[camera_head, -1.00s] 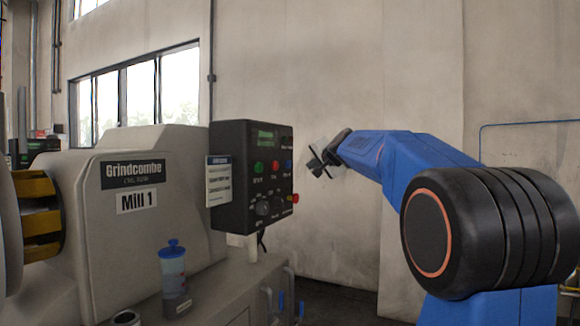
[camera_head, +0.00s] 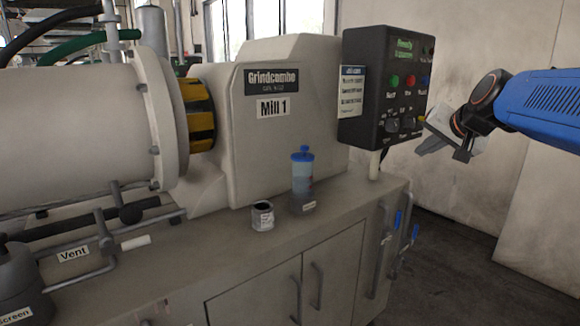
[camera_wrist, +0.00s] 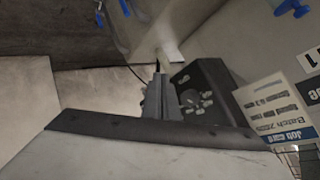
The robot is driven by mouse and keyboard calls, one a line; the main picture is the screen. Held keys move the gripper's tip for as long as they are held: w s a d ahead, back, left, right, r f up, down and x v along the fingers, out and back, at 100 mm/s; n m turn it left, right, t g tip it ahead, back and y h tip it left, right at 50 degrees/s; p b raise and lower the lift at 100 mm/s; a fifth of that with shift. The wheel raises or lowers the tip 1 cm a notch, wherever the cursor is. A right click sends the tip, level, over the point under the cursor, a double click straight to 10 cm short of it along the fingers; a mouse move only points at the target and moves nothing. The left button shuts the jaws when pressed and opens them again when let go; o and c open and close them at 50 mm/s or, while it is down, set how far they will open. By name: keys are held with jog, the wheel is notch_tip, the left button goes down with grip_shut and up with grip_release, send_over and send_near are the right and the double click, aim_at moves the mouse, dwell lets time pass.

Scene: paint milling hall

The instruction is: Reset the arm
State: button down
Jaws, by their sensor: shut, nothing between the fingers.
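My gripper (camera_head: 432,146) is at the right in the head view, at the end of my blue arm, just right of the lower part of the black control panel (camera_head: 384,85). It is shut with nothing in it. I cannot tell whether it touches the panel. In the wrist view the closed grey fingers (camera_wrist: 158,88) are in the middle, and the panel (camera_wrist: 208,88) shows just beside them, with a job card (camera_wrist: 278,112) to its right.
The Mill 1 housing (camera_head: 290,90) stands left of the panel. A blue-lidded bottle (camera_head: 303,180) and a small open tin (camera_head: 262,216) stand on the bench (camera_head: 230,262). Blue-marked handles (camera_head: 398,222) stick out at the bench's right end. The floor (camera_head: 455,265) at the right is clear.

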jog(key=s+a+f+n+g, duration=0.3)
jog(key=s+f, duration=1)
jog(key=s, duration=0.3)
jog(key=s+a+f+n+g+h, duration=0.1)
jog(key=s+a+f+n+g, duration=0.1)
jog(key=s+f, duration=1.2)
jog(key=shift+s+a+n+g, duration=0.4)
jog(key=shift+s+n+g, duration=0.2)
jog(key=shift+s+n, duration=0.3)
jog(key=shift+w, duration=0.1)
